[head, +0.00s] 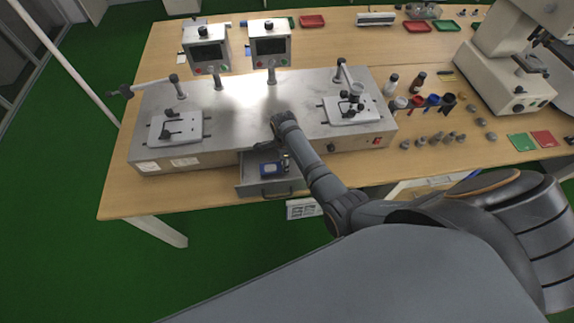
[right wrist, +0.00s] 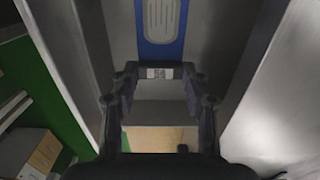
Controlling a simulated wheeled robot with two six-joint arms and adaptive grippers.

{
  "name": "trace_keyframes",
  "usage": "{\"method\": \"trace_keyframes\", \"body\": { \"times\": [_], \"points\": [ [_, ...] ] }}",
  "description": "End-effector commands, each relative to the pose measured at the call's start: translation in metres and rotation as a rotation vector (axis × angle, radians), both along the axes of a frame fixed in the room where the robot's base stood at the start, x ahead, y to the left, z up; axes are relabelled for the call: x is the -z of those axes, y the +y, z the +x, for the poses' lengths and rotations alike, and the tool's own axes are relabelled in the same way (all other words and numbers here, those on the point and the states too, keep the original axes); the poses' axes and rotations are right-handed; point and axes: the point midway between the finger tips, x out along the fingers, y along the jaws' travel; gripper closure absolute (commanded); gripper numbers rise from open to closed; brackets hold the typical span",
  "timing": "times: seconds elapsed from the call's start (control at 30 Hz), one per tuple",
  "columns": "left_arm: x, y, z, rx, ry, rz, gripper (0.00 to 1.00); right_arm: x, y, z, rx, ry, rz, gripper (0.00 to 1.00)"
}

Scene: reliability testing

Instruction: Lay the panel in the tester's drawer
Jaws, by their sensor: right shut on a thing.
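The tester (head: 262,103) is a long metal box on the table. Its drawer (head: 255,190) is pulled out at the front. A blue piece (head: 271,168) with a pale middle lies at the drawer; in the right wrist view it is a blue strip (right wrist: 162,48) between grey walls. My right gripper (right wrist: 160,92) points down at the drawer. A dark bar with a white label (right wrist: 160,73) spans its fingertips, which are shut on it. I take this as the panel; whether bar and blue piece are one part I cannot tell. My left gripper is not in view.
Bottles (head: 417,82), a microscope (head: 500,75) and trays stand at the right. The table's front edge lies below the drawer.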

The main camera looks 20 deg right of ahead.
Motion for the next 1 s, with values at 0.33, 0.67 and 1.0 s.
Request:
{"method": "trace_keyframes", "body": {
  "times": [0.33,0.67,1.0],
  "points": [
    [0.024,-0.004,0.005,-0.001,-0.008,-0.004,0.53,0.026,0.004,-0.004,0.007,0.002,-0.001,0.8],
    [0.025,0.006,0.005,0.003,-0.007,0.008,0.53,0.03,0.004,-0.003,0.007,0.001,-0.001,0.35],
    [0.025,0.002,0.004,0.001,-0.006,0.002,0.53,0.028,0.004,-0.003,0.007,0.001,-0.001,0.31]
  ]
}}
